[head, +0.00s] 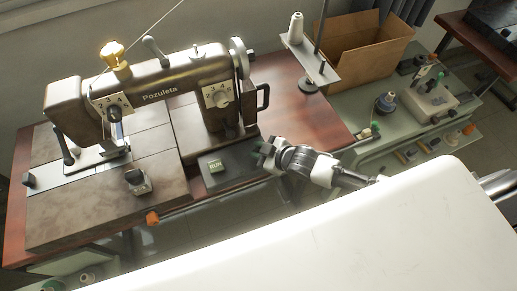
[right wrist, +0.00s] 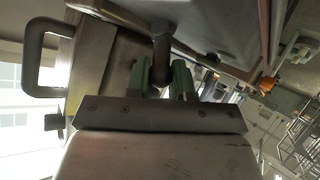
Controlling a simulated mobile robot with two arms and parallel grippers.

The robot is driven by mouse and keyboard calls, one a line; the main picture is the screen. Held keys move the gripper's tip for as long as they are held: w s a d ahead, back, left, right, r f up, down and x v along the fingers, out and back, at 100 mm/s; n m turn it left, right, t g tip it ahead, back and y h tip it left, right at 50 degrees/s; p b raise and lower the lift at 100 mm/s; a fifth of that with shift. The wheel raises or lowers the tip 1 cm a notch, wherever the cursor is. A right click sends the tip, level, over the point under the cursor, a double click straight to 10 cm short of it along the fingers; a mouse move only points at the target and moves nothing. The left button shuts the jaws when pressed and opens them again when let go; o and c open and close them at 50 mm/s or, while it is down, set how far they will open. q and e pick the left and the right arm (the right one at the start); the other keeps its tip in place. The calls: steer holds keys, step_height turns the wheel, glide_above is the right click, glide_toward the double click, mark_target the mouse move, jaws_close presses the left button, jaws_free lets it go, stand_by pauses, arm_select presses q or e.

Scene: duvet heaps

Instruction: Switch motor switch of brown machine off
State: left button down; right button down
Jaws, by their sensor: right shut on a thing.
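The brown machine (head: 160,92), a sewing machine marked "Pozuleta", stands on a reddish wooden table. My right gripper (head: 262,152) is at the right end of this panel. In the right wrist view, its green fingers (right wrist: 164,82) are shut on a dark lever (right wrist: 161,46), which I take to be the motor switch. The fingers hide part of the lever, and the head view does not show it clearly. My left gripper is not in view.
The machine's side handle (head: 263,97) stands just above my right gripper and also shows in the right wrist view (right wrist: 32,60). A cardboard box (head: 365,50) and a green workbench (head: 400,130) with spools are to the right. An orange knob (head: 152,218) sticks out in front.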

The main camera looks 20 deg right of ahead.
steer(key=c, duration=1)
jaws_free()
steer(key=b+v, duration=0.1)
steer(key=v, duration=0.9)
steer(key=shift+s+d+r, duration=0.2)
steer(key=shift+s, duration=0.1)
